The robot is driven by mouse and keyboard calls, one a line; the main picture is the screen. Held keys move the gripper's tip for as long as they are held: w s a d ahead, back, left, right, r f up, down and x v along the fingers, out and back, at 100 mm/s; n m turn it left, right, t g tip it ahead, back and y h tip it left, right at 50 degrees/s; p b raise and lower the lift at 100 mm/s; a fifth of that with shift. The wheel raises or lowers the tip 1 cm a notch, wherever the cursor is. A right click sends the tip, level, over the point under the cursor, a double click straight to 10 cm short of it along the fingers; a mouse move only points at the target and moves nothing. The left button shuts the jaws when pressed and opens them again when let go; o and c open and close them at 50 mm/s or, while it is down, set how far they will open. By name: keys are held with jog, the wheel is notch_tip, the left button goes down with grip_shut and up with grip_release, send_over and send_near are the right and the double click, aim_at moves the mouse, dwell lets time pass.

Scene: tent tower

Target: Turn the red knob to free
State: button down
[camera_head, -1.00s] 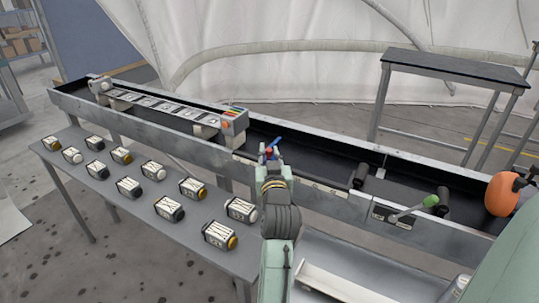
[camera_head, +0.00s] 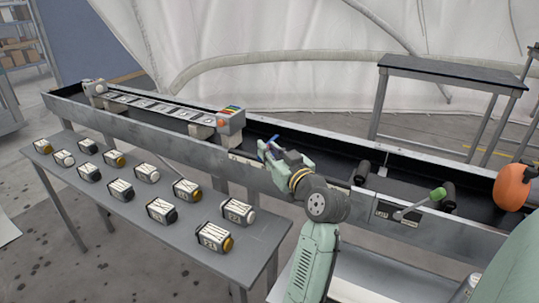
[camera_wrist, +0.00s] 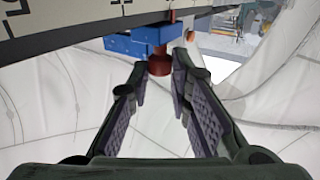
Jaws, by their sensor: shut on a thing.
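The red knob (camera_wrist: 159,63) hangs under a blue bracket (camera_wrist: 140,42) in the wrist view. The fingertips of my gripper (camera_wrist: 161,66) are on either side of the knob, and the gripper is shut on it. In the head view my gripper (camera_head: 272,156) is at the near side rail of the long trough, beside the blue part (camera_head: 267,145). The red knob is hidden there behind the gripper. I cannot read any mark of the knob's position.
The long grey trough (camera_head: 150,136) crosses the view. A row of panels ends in a box (camera_head: 230,120) with coloured strips. Several labelled blocks stand on the near table (camera_head: 115,205).

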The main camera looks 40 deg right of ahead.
jog(key=c, duration=1.5)
grip_release()
jog(key=shift+o, duration=0.2)
jog(key=s+a, duration=0.2)
jog(key=s, duration=0.9)
jog(key=shift+s, duration=0.4)
jog(key=shift+a+f, duration=0.1)
